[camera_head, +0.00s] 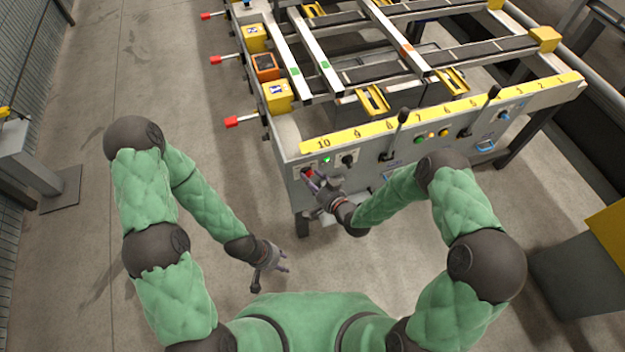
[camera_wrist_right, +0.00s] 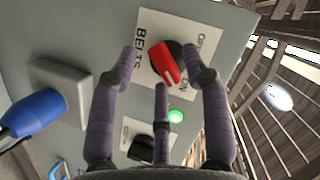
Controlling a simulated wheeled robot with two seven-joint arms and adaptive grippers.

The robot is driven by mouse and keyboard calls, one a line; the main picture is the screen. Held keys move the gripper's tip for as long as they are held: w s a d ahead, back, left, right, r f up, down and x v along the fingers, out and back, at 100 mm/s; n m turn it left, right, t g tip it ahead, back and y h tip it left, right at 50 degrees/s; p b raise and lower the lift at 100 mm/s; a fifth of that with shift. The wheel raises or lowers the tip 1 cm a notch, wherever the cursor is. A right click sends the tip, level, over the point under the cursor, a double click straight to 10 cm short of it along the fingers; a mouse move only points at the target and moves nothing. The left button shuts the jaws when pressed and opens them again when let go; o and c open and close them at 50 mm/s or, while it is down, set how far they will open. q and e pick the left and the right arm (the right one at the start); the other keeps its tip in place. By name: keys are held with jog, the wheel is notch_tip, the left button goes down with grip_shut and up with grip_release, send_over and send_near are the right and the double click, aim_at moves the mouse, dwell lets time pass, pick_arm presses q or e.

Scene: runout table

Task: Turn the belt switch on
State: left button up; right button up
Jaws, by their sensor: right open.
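The belt switch (camera_wrist_right: 165,64) is a red knob on a dark round base. It sits on a white plate (camera_wrist_right: 150,28) lettered "BELTS", with OFF and ON marks partly readable. In the head view the red knob (camera_head: 307,173) is at the left end of the table's front panel. My right gripper (camera_head: 318,186) is at this switch. In the wrist view its open fingers (camera_wrist_right: 165,75) stand on either side of the knob, with a third finger below it; contact cannot be told. My left gripper (camera_head: 272,266) hangs low over the floor, fingers apart and empty.
A green light (camera_head: 326,159) and a black knob (camera_head: 347,160) are beside the switch on the panel. Black levers (camera_head: 403,116) rise along the front, past a yellow numbered strip (camera_head: 440,112). A blue part (camera_wrist_right: 35,112) is left in the wrist view.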

jog(key=shift+s, duration=0.1)
jog(key=v, duration=1.2)
jog(key=shift+f, duration=0.15)
jog(key=s+d+f+g+h, duration=0.2)
jog(key=s+f+g+h, duration=0.15)
jog(key=f+g, duration=0.35)
jog(key=s+f+g, duration=0.4)
jog(key=s, duration=0.8)
jog(key=shift+g+h, duration=0.4)
jog(key=shift+h, duration=0.05)
jog(key=shift+w+d, duration=0.1)
jog(key=shift+d, duration=0.05)
